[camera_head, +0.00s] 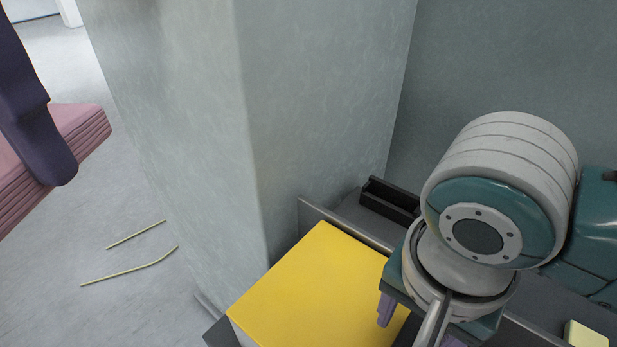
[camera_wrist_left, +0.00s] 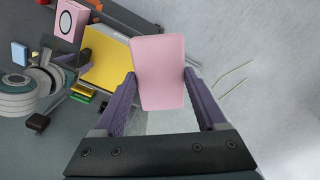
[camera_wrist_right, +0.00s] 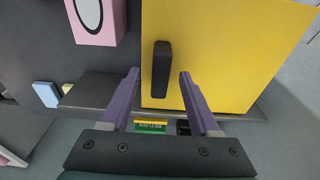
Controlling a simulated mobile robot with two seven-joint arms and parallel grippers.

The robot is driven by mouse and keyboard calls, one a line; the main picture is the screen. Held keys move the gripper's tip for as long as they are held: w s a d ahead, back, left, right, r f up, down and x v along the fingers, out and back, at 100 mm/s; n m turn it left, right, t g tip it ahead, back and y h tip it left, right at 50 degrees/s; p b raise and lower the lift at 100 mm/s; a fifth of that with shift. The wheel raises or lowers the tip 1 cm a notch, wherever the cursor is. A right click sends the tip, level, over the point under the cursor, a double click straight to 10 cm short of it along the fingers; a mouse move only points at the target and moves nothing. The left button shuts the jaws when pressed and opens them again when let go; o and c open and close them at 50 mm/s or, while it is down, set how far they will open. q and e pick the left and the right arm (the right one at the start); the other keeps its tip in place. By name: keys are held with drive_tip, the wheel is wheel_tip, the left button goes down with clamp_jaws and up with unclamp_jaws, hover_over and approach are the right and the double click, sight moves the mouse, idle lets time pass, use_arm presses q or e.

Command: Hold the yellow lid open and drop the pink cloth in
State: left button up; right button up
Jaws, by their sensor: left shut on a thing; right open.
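The pink cloth (camera_wrist_left: 159,70), a folded stack with layered edges, is held between the fingers of my left gripper (camera_wrist_left: 161,96). In the head view the cloth (camera_head: 84,128) hangs above the floor at the far left, away from the yellow lid. The yellow lid (camera_head: 318,288) lies flat and looks closed, partly hidden by my right arm. In the right wrist view the lid (camera_wrist_right: 225,50) has a dark handle (camera_wrist_right: 161,68) near its edge. My right gripper (camera_wrist_right: 158,84) is open, with its fingertips on either side of the handle's lower end. Contact cannot be told.
A pink box with a white oval (camera_wrist_right: 95,22) stands beside the lid. A small light blue item (camera_wrist_right: 45,94) and a green-and-yellow item (camera_wrist_right: 150,126) are near the edge. A grey wall corner (camera_head: 245,130) stands between the cloth and the lid area. Thin yellow strips (camera_head: 135,235) lie on the floor.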

use_arm(q)
drive_tip(key=shift+f, duration=0.3)
use_arm(e)
drive_tip(key=shift+w+f, duration=0.15)
drive_tip(key=shift+f, duration=0.9)
clamp_jaws()
use_arm(q)
drive_tip(key=shift+r, duration=0.1)
use_arm(e)
drive_tip(key=shift+d, duration=0.1)
